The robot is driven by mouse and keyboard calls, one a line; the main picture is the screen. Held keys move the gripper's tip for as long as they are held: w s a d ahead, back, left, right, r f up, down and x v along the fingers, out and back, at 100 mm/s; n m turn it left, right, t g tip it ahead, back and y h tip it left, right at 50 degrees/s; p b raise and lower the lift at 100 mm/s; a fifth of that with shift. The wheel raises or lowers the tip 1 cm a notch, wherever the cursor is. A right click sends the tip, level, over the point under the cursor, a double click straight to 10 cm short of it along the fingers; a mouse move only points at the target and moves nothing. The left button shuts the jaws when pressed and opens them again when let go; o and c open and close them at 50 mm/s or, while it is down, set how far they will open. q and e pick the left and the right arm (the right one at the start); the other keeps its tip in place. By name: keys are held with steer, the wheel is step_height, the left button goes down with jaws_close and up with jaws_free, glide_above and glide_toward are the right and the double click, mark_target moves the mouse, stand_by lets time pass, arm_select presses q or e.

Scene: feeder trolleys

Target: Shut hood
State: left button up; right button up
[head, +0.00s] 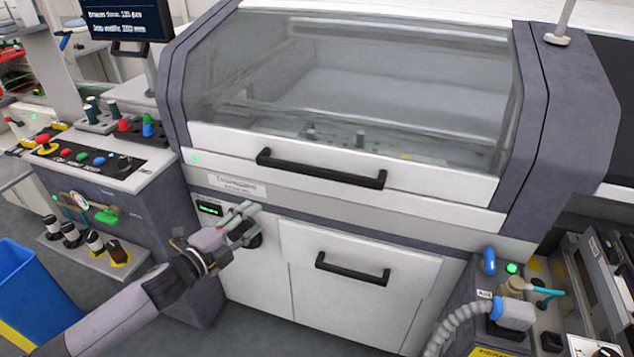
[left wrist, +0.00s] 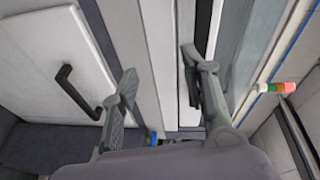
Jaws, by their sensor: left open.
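The hood (head: 340,75) is a clear window in a grey frame with a white lower panel. Its black bar handle (head: 320,168) runs across that panel. The hood is low, its lower edge close to the white ledge below; I cannot tell whether there is a small gap. My left gripper (head: 248,222) is in front of the machine, below and left of the handle and apart from it. In the left wrist view its two fingers (left wrist: 160,75) are spread with nothing held between them. My right gripper is not in view.
A lower door (head: 355,265) with a black handle is right of my left gripper. A control console (head: 90,155) with buttons stands left, a blue bin (head: 30,295) at lower left. A grey hose (head: 450,325) and connector unit stand at lower right.

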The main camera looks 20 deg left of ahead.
mark_target(314, 174)
arm_select(q)
steer(key=s+d+r+m+h, duration=0.1)
steer(key=d+r+m+h, duration=0.25)
steer(key=r, duration=0.25)
steer(key=shift+n+y, duration=0.25)
steer(key=shift+y, duration=0.3)
steer(key=p+x, duration=0.1)
steer(key=x, duration=0.4)
steer(key=p+x, duration=0.1)
steer(key=x, duration=0.5)
steer(key=p+x, duration=0.1)
steer(key=x, duration=0.5)
steer(key=shift+d+r, duration=0.1)
steer(key=shift+d, duration=0.25)
steer(key=shift+c, duration=0.4)
jaws_close()
